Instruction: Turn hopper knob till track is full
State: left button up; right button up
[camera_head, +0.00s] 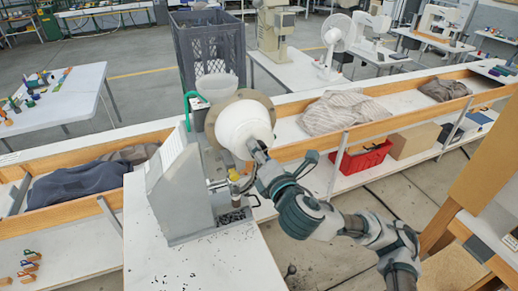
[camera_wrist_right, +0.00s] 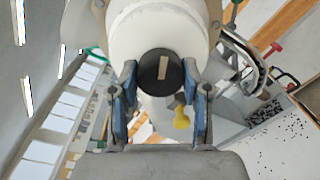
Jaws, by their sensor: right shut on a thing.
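The eyelet press (camera_head: 185,190) is a grey machine on a white table. Its white round hopper (camera_head: 243,122) faces my right arm. My right gripper (camera_head: 256,148) is at the front of the hopper. In the right wrist view, the black round knob (camera_wrist_right: 160,72) with a pale bar mark sits between my two blue-padded fingers, and the gripper is shut on it. The bar mark stands nearly upright. I cannot make out the track or how full it is. My left gripper is not in view.
Small dark bits lie scattered on the white table (camera_head: 230,250) around the press base. A yellow part (camera_wrist_right: 181,118) hangs below the knob. A long wooden-railed bench with cloth runs behind. A red crate (camera_head: 360,160) sits on its lower shelf at right.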

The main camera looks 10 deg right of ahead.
jog(key=m, duration=0.1)
jog(key=m+p, duration=0.1)
jog(key=m, duration=0.2)
jog(key=shift+a+f+p, duration=0.1)
jog(key=shift+f+p, duration=0.2)
jog(key=shift+p, duration=0.1)
jog(key=m+p, duration=0.2)
jog(key=m, duration=0.2)
jog(key=shift+m+y, duration=0.3)
jog(key=shift+m, duration=0.1)
jog(key=m+p, duration=0.1)
jog(key=m, duration=0.2)
jog(key=shift+m+p, duration=0.3)
jog(key=shift+p, duration=0.05)
jog(key=m+p, duration=0.2)
jog(key=m, duration=0.2)
jog(key=m+p, duration=0.3)
jog(key=m, duration=0.2)
jog(key=m+p, duration=0.2)
jog(key=m, duration=0.2)
jog(key=shift+p, duration=0.4)
jog(key=m, duration=0.3)
jog(key=shift+p, duration=0.3)
jog(key=m, duration=0.4)
jog(key=shift+f, duration=0.15)
jog(key=shift+m, duration=0.5)
